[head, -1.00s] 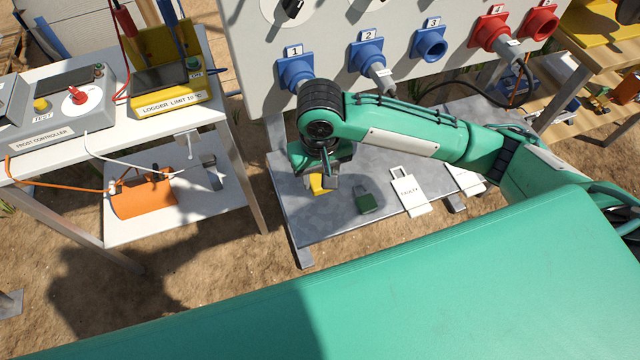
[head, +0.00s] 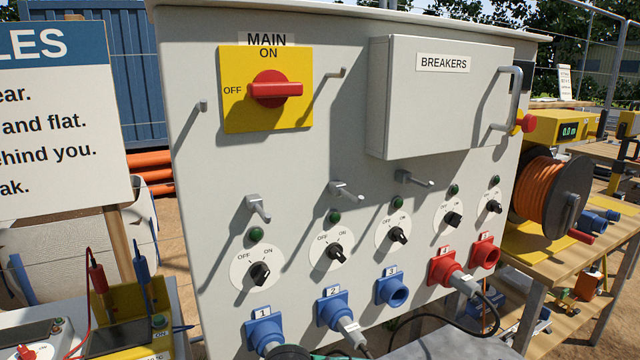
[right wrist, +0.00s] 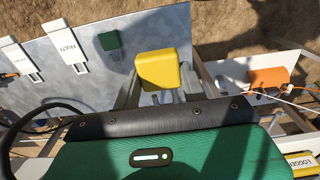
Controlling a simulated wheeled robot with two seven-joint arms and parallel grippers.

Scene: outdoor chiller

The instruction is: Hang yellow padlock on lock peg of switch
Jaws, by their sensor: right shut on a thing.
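The yellow padlock (right wrist: 164,69) is between the fingers of my right gripper (right wrist: 163,93) in the right wrist view. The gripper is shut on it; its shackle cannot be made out. In the head view a grey panel carries several pegs. One peg (head: 258,207) is above the first rotary switch (head: 261,272), one (head: 345,190) above the second switch (head: 336,252), and one (head: 413,180) above the third (head: 398,235). Two more pegs (head: 203,107) (head: 340,72) flank the red MAIN switch (head: 276,89), whose handle is horizontal. My left gripper is out of view.
A green padlock (right wrist: 109,40) and white tags, one a FAULTY tag (right wrist: 63,42), lie on the grey shelf (right wrist: 215,20) below. Blue sockets (head: 264,331) and a red socket (head: 486,251) project from the panel. The breaker box (head: 420,110) juts out upper right.

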